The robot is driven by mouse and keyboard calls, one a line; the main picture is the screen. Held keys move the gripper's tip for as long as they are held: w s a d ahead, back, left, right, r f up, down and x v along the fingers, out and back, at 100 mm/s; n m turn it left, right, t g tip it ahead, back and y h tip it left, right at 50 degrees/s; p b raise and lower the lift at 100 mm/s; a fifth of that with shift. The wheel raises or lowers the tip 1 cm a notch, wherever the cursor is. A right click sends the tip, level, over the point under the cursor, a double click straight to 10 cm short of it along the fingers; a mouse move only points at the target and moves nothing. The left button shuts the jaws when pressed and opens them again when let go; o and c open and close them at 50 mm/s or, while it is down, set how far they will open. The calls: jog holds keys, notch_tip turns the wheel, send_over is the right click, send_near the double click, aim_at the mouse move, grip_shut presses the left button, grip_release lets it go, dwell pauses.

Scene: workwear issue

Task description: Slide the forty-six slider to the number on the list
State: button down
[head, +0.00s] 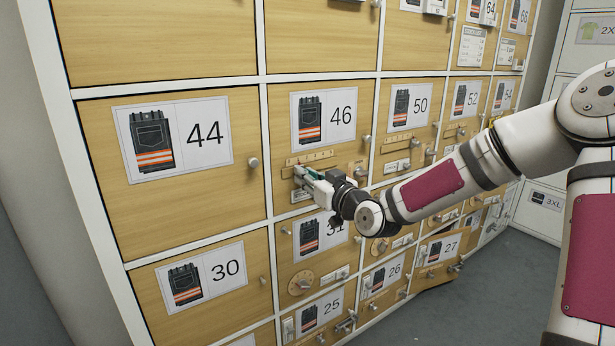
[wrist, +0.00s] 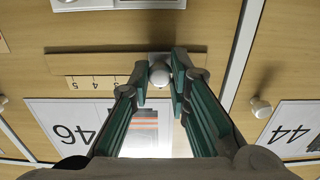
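The forty-six door (head: 355,97) has a label with dark orange-striped trousers and "46"; the label (wrist: 75,128) shows upside down in the wrist view. Below it is the slider's wooden strip (wrist: 100,62) with a pale number scale (wrist: 88,82). The round white slider knob (wrist: 159,73) is on the low-number side, left of those numbers when upright. My gripper (wrist: 160,84) has its green-padded fingers on both sides of the knob, seemingly touching it. Paper lists (head: 471,46) (head: 507,51) hang at upper right, too small to read.
Door 44 (head: 240,165) with its knob (head: 253,163) is to the left. Doors 50 (head: 400,120) and 31 (head: 300,262) are beside and below, with dials and small fittings. Door 27 (head: 436,276) stands slightly ajar at lower right. Grey floor (head: 500,290) is open there.

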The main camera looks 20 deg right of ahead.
jog(key=shift+w+d+p, duration=0.2)
jog(key=shift+d, duration=0.4)
jog(key=shift+w+d+p, duration=0.15)
jog(key=shift+w+d, duration=0.05)
jog(key=shift+d, duration=0.4)
jog(key=c, duration=1.5)
grip_release()
jog(key=shift+o, duration=0.2)
jog(key=v, duration=1.2)
